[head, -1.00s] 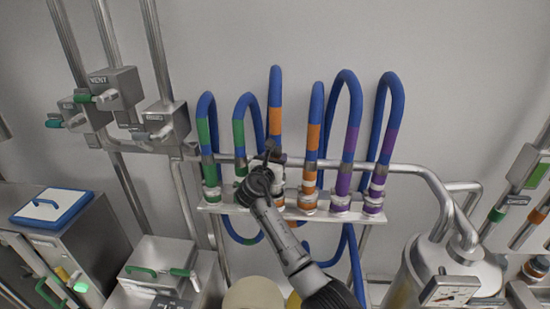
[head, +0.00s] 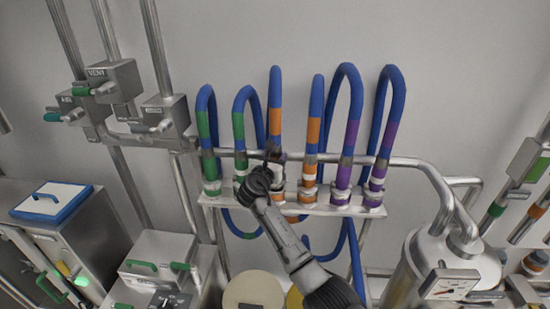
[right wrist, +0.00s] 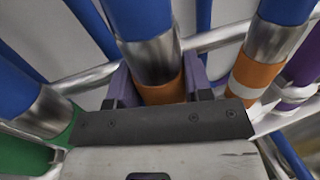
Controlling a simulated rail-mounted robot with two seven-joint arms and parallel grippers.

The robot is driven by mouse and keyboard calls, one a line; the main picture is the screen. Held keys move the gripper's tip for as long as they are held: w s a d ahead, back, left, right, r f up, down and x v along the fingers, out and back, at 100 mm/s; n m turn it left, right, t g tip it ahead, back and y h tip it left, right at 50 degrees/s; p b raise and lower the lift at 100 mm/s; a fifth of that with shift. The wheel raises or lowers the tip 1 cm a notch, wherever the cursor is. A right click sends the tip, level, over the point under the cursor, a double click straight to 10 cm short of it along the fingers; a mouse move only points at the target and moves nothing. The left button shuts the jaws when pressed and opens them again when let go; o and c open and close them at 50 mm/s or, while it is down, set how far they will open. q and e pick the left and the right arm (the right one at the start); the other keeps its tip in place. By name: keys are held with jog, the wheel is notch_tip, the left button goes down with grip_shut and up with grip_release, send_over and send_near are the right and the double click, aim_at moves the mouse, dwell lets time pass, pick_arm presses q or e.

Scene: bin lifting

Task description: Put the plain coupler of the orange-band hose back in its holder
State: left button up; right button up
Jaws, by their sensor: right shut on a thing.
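The orange-band hose (head: 275,92) loops in the middle of the rack, with its two ends side by side. My right gripper (head: 272,162) is shut on its left end, the plain coupler (right wrist: 148,58), which has a metal sleeve above a solid orange band in the right wrist view. The coupler hangs about upright between the fingers. Its lower end is hidden by my gripper, so I cannot tell whether it touches its holder (head: 278,199). The other orange coupler (head: 309,172), with a white stripe, stands in the rack to the right. My left gripper is not in view.
A green-band hose (head: 207,125) stands close on the left and a purple-band hose (head: 352,130) on the right. The rack shelf (head: 325,209) is fixed before a horizontal pipe (head: 405,167). A steel vessel (head: 440,262) stands at the lower right.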

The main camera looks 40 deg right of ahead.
jog(key=shift+f, duration=0.35)
dwell(0.4)
jog(key=shift+f, duration=0.15)
dwell(0.4)
jog(key=shift+f, duration=0.45)
dwell(0.4)
jog(key=shift+f+p, duration=0.2)
jog(key=shift+p, duration=0.15)
jog(key=o, duration=1.1)
jog(key=shift+o, duration=0.3)
jog(key=shift+f, duration=0.1)
